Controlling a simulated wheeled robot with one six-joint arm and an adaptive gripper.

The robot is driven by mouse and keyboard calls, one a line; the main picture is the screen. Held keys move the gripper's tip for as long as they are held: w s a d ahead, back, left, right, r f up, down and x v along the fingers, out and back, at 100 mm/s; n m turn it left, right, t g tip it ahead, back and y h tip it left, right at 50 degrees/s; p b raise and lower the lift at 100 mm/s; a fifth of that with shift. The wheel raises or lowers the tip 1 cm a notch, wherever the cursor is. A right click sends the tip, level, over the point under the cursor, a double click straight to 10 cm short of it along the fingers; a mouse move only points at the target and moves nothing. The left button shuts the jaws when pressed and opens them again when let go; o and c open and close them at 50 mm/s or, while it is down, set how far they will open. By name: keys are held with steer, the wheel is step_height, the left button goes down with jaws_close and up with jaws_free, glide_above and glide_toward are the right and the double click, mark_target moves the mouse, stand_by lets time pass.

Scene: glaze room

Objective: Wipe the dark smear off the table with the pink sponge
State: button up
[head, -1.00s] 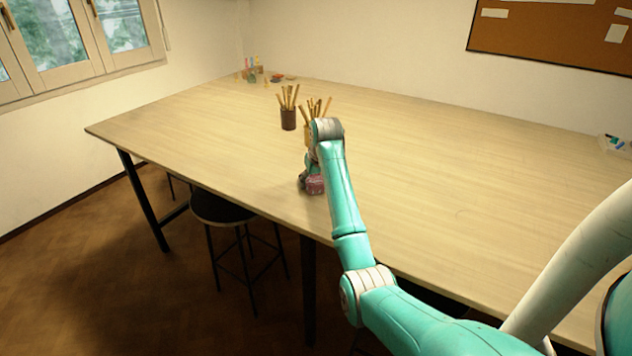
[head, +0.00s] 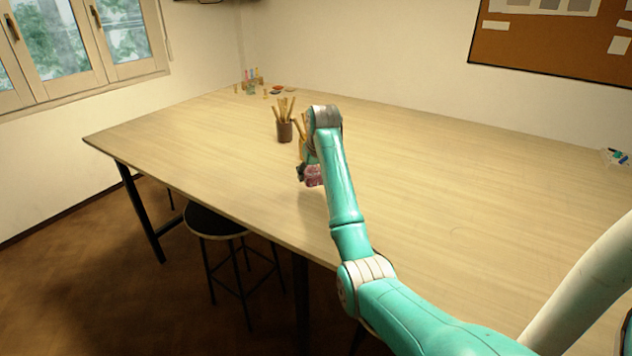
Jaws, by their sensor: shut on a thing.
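The pink sponge (head: 314,176) is over the near part of the wooden table (head: 215,150), left of my forearm. My gripper (head: 304,173) is shut on it, mostly hidden behind the sponge and my arm. A soft shade lies on the table below the sponge, so it looks a little above the top, but I cannot tell for certain. I see no clear dark smear on the visible tabletop; part of the table is hidden behind my arm.
A brown cup of wooden tools (head: 284,131) stands beyond the sponge. A second set of tools (head: 300,132) is partly hidden by my arm. Small bottles (head: 252,78) stand at the far corner. A stool (head: 212,222) is by the near edge. The left tabletop is clear.

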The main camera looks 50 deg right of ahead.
steer(key=shift+r, duration=1)
